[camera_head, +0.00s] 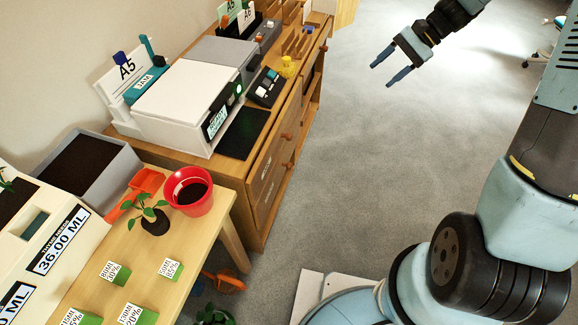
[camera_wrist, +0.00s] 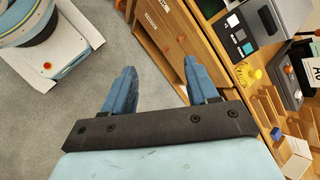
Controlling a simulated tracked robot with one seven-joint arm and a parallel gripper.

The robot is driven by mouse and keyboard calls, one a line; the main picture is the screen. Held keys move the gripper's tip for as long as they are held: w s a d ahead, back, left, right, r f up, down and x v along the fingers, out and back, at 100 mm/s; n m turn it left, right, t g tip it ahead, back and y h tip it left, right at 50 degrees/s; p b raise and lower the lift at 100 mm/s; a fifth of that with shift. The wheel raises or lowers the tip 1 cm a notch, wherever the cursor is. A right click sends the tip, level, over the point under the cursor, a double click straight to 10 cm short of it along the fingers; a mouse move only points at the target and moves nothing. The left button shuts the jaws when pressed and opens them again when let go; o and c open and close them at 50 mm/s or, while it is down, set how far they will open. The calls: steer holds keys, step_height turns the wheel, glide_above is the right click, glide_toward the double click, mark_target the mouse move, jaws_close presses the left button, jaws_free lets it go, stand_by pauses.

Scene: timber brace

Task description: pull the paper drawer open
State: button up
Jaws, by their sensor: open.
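A wooden cabinet (camera_head: 262,205) stands along the wall, with drawer fronts (camera_head: 268,168) and round knobs on its aisle side. The drawers look shut. Their small labels are too small to read, so I cannot tell which is the paper drawer. In the wrist view the drawer fronts (camera_wrist: 160,32) lie beyond my fingers, with a knob (camera_wrist: 181,38) near the top centre. My gripper (camera_head: 383,76) is open and empty, held over the floor to the right of the cabinet. Its two blue fingers also show in the wrist view (camera_wrist: 160,70), apart from the drawers.
A white printer (camera_head: 180,100) and a black card terminal (camera_head: 267,87) stand on the cabinet top. The grey floor (camera_head: 350,170) beside the cabinet is clear.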

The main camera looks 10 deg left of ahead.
steer(key=w+a+f+m+g+y, duration=0.1)
steer(key=w+a+f+m+y, duration=0.1)
steer(key=f, duration=0.5)
steer(key=w+a+f+m+y, duration=0.1)
steer(key=w+a+f+y, duration=0.15)
steer(key=f, duration=0.45)
steer(key=m+t+y, duration=0.6)
steer(key=m, duration=0.7)
glide_toward(290, 165)
steer(key=shift+m, duration=0.3)
steer(key=a, duration=0.3)
steer(key=w+a+f, duration=0.1)
steer(key=a, duration=0.6)
steer(key=shift+w+a+f, duration=0.2)
steer(key=shift+w+f, duration=0.05)
steer(key=shift+c, duration=0.3)
jaws_close()
